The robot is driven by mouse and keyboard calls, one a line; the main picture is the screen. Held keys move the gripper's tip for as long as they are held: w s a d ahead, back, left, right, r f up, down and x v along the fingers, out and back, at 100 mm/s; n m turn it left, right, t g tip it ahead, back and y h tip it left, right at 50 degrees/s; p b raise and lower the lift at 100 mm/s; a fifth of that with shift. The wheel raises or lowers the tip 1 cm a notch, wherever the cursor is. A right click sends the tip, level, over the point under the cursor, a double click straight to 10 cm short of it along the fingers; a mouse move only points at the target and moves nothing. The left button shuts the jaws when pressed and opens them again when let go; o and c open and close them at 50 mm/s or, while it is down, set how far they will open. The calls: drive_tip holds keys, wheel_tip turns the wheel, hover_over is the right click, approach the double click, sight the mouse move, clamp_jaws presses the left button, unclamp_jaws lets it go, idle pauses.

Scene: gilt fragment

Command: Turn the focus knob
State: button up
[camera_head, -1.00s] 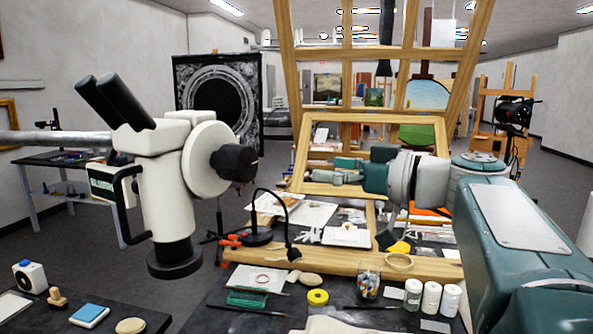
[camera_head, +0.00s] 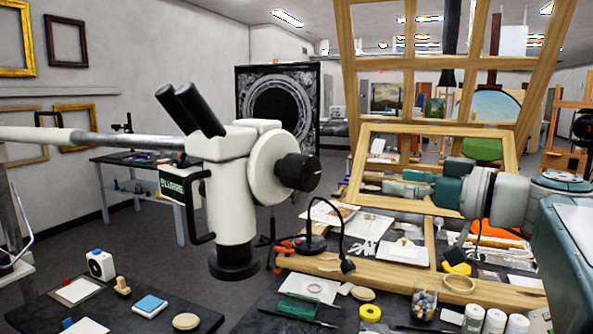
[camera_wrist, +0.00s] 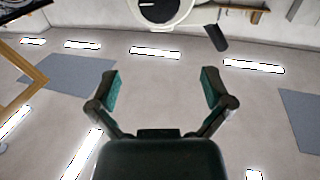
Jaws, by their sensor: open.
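The microscope (camera_head: 232,205) is white, with black eyepieces, and hangs from a horizontal boom at the left of the head view. The black ribbed focus knob (camera_head: 297,172) sticks out from the right of its round white housing. My gripper (camera_wrist: 160,86) is open in the wrist view, its two green-padded fingers wide apart with nothing between them. Beyond the fingers, at the top edge, a white rounded part with a dark face (camera_wrist: 165,10) is cut off; I cannot tell which part it is. In the head view my arm reaches in from the right, apart from the knob.
A wooden easel frame (camera_head: 395,160) stands behind my arm. A dark side table (camera_head: 60,312) is front left. Open air lies between knob and arm.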

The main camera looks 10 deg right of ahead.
approach(312, 166)
drive_tip(key=w, duration=0.1)
drive_tip(key=x, duration=1.1)
drive_tip(key=shift+a, duration=0.5)
drive_tip(key=shift+c, duration=0.3)
drive_tip(key=c, duration=0.7)
